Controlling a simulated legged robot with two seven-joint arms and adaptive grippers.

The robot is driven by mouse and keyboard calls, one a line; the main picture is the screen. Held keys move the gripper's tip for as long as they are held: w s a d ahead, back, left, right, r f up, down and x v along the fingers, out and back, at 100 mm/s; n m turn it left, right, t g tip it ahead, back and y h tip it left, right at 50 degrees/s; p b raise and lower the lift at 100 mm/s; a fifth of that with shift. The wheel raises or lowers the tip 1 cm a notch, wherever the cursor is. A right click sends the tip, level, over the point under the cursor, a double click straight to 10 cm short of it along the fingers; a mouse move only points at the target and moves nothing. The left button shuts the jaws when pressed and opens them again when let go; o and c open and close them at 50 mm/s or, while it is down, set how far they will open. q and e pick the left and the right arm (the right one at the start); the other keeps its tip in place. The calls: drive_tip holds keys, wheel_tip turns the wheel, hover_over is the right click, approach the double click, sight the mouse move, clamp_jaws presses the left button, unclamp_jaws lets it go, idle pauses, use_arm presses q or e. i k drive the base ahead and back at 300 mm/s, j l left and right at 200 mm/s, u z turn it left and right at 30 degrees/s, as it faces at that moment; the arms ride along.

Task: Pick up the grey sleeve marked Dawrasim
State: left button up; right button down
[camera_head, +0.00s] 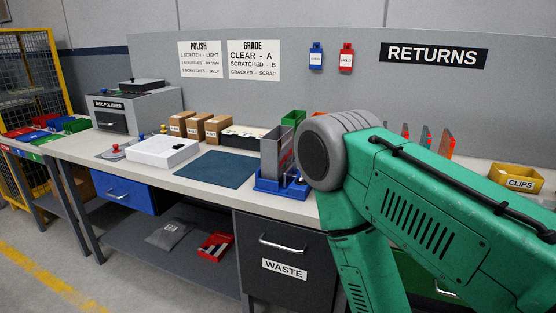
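No marking reading Dawrasim can be made out. A tall grey sleeve-like holder (274,152) stands upright in a blue stand (268,185) on the bench, just left of my green arm. A flat grey packet (168,234) with a small unreadable label lies on the lower shelf. My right arm crosses the right half of the view, but its gripper is out of frame. My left gripper is not in view.
The bench holds a disc polisher (124,112), a white box (162,151), brown cartons (195,127), a dark blue mat (215,169) and a yellow clips bin (517,179). A waste drawer (284,250) is below. The mat is clear.

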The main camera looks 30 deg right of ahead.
sight(276, 146)
drive_tip(key=z, duration=0.85)
